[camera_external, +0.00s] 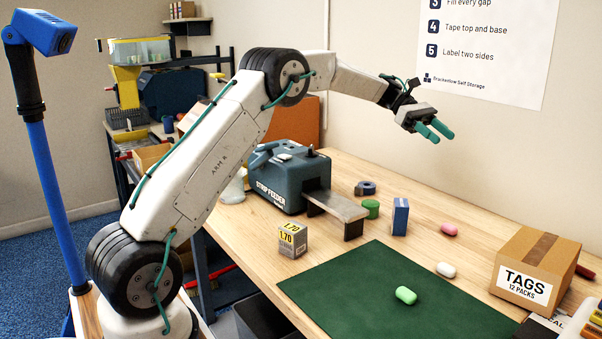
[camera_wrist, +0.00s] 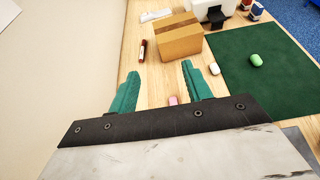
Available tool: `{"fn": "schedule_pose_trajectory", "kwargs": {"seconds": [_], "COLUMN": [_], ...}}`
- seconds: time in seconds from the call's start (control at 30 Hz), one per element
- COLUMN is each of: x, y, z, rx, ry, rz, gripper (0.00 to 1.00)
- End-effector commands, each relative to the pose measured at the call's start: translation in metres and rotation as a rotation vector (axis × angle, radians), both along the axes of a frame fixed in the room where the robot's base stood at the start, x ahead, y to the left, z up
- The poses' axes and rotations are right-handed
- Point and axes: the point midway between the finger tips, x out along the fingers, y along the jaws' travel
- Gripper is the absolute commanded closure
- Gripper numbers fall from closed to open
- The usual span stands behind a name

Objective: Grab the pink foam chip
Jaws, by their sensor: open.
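The pink foam chip (camera_external: 449,229) lies on the wooden table near the wall, behind the green mat, in the external view. In the wrist view the pink chip (camera_wrist: 172,100) shows low between my fingers, partly hidden by the gripper body. My gripper (camera_external: 440,133) has teal fingers and hangs well above the table, higher than the chip. In the wrist view my gripper (camera_wrist: 158,85) is open with its fingers apart and nothing between them.
A white chip (camera_external: 446,270) lies near the pink one; a green chip (camera_external: 406,295) lies on the dark green mat (camera_external: 345,283). A TAGS carton (camera_external: 535,268) stands to the right. A blue box (camera_external: 400,217), green cylinder (camera_external: 371,209) and strip feeder (camera_external: 285,178) stand left.

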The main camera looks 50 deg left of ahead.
Motion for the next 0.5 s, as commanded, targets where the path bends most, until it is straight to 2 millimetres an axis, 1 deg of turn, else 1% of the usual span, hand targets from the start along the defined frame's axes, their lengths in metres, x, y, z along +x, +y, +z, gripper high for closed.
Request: {"fn": "schedule_pose_trajectory", "kwargs": {"seconds": [0.03,0.17,0.2,0.3,0.4,0.5], "x": [-0.002,-0.002,-0.002,-0.002,-0.002,-0.002], "y": [-0.001,-0.001,-0.001,-0.001,-0.001,-0.001], "z": [-0.025,-0.079,-0.097,-0.139,-0.174,-0.197], "rx": [0.000,0.000,0.000,0.001,0.001,0.002], "ry": [0.013,0.012,0.012,0.012,0.008,0.006], "rz": [0.000,0.000,-0.001,-0.002,-0.002,-0.002], "gripper": [0.51,0.51,0.51,0.51,0.51,0.51]}}
